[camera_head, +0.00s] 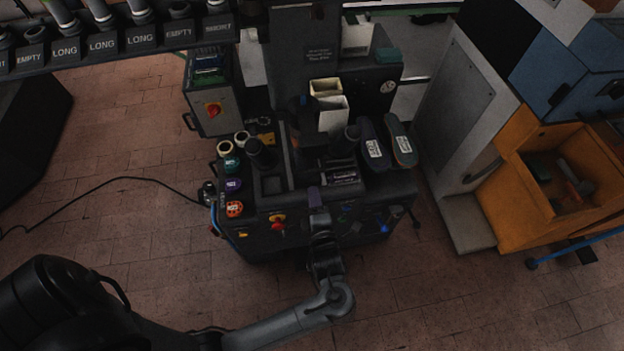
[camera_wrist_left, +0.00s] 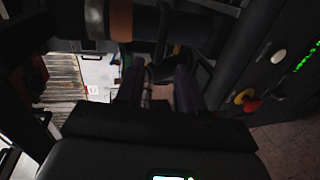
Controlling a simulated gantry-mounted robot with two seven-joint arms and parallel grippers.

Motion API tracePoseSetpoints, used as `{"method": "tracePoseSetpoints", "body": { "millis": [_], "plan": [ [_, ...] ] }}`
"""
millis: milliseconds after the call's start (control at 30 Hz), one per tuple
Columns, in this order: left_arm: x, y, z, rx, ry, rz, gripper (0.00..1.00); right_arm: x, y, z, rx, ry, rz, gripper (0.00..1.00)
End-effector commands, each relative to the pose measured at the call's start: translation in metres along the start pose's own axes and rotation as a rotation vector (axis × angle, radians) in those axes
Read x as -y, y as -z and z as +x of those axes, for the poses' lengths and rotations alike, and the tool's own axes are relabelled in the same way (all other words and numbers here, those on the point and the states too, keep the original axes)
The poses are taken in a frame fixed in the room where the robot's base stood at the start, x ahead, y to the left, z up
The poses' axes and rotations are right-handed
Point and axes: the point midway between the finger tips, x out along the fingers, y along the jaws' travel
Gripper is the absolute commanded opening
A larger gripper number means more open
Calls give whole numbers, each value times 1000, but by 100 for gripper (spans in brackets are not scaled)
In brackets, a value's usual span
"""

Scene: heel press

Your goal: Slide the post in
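My left gripper (camera_head: 316,200) is at the front of the dark press machine (camera_head: 262,222), low and near its middle. In the left wrist view its two dark fingers (camera_wrist_left: 160,92) stand apart, with no object clearly held between them. A dark cylinder with a copper-brown band (camera_wrist_left: 120,20) lies across the top of that view, beyond the fingertips; I cannot tell whether it is the post. In the head view a dark upright post-like part (camera_head: 262,153) stands at the machine's left and another (camera_head: 350,138) right of centre. My right gripper is out of view.
A rack labelled LONG, SHORT and EMPTY (camera_head: 105,45) holds several cylinders at upper left. Coloured rings (camera_head: 232,185) line the machine's left edge. An orange bin (camera_head: 520,165) stands farther right. A cable (camera_head: 120,180) crosses the floor.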

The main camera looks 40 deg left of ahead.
Motion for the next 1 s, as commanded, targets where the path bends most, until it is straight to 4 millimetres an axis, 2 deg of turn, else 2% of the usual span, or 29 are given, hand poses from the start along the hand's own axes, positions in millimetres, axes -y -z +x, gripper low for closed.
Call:
{"method": "tracePoseSetpoints", "body": {
  "millis": [33,267,700,1000],
  "plan": [
    [6,-4,3,2,-4,-9,38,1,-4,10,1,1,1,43],
    [2,-8,17,5,-14,-19,38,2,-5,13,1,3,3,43],
    [1,-7,84,4,-15,-17,38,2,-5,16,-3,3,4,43],
    [1,-8,111,5,-12,-18,38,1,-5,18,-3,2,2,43]
  ]
}}
